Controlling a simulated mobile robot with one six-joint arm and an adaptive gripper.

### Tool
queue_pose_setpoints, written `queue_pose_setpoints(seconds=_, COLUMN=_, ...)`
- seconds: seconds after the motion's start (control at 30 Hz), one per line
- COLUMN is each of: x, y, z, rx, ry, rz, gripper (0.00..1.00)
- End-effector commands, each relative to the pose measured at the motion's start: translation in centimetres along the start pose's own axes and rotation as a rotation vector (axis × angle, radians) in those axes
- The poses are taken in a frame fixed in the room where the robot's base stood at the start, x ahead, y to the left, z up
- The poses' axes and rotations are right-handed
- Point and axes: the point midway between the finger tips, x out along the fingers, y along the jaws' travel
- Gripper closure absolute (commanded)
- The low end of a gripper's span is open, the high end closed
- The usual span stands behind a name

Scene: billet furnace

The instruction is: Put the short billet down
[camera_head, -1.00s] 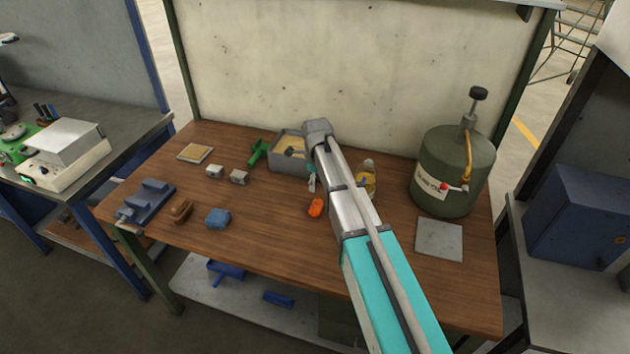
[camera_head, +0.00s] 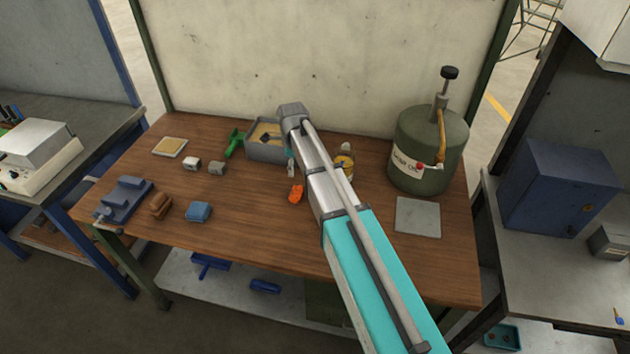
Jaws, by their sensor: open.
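My arm reaches over the wooden workbench (camera_head: 245,235), and its forearm covers the middle of the scene. Two small grey blocks, a left one (camera_head: 191,163) and a right one (camera_head: 216,168), lie apart on the bench. I cannot tell whether either is the short billet. A grey square plate (camera_head: 417,217) lies bare at the right of the bench. An orange item (camera_head: 296,193) lies just left of my forearm.
A sand-filled box (camera_head: 262,152) and a green tool (camera_head: 234,143) stand at the back. A green tank (camera_head: 428,155) stands back right, near a yellowish bottle (camera_head: 345,166). A blue vise (camera_head: 125,200), brown item (camera_head: 160,205) and blue block (camera_head: 198,211) lie left. The front middle is clear.

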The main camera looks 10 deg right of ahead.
Motion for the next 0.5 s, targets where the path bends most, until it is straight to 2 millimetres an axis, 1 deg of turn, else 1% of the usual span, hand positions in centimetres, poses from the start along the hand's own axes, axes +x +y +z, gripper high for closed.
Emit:
queue_pose_setpoints(seconds=0.17, x=0.0, y=0.8, z=-1.4, rx=-0.086, ry=0.0, rz=0.0, gripper=0.0)
queue_pose_setpoints(seconds=0.27, x=0.0, y=1.6, z=-2.6, rx=-0.178, ry=0.0, rz=0.0, gripper=0.0)
queue_pose_setpoints(seconds=0.5, x=0.0, y=4.1, z=-6.5, rx=-0.489, ry=0.0, rz=0.0, gripper=0.0)
